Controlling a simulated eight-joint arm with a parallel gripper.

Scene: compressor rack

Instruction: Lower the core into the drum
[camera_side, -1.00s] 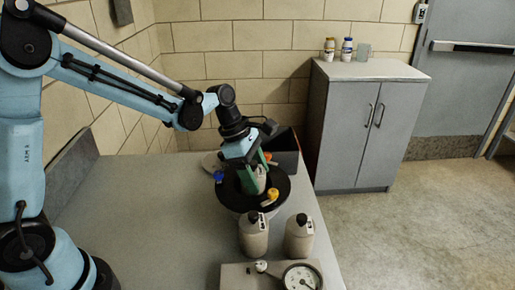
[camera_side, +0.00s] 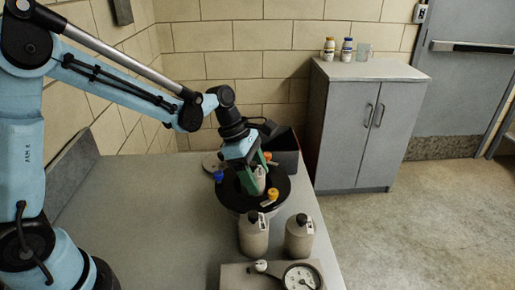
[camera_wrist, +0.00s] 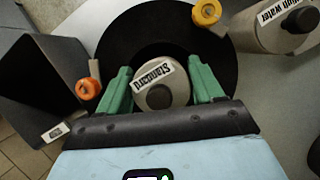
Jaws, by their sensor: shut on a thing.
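The core is a pale bottle-like cylinder labelled "Standard" (camera_wrist: 157,76) with a dark round cap. It sits between the two green fingers of my gripper (camera_wrist: 163,88), which are shut on it. In the side view the core (camera_side: 260,178) stands roughly upright, and my gripper (camera_side: 256,174) holds it from above. The drum (camera_side: 282,190) is round with a wide black top, and it also shows in the wrist view (camera_wrist: 121,38). The core is over or within the drum's middle. Its lower end is hidden, so I cannot tell how deep it is.
Blue (camera_side: 218,176), yellow (camera_side: 272,194) and orange (camera_wrist: 88,89) knobs stand around the drum's rim. Two beige bottles (camera_side: 253,236) (camera_side: 299,238) and a dial gauge (camera_side: 300,278) are in front. A dark open bin (camera_side: 284,150) is behind. The table's left is clear.

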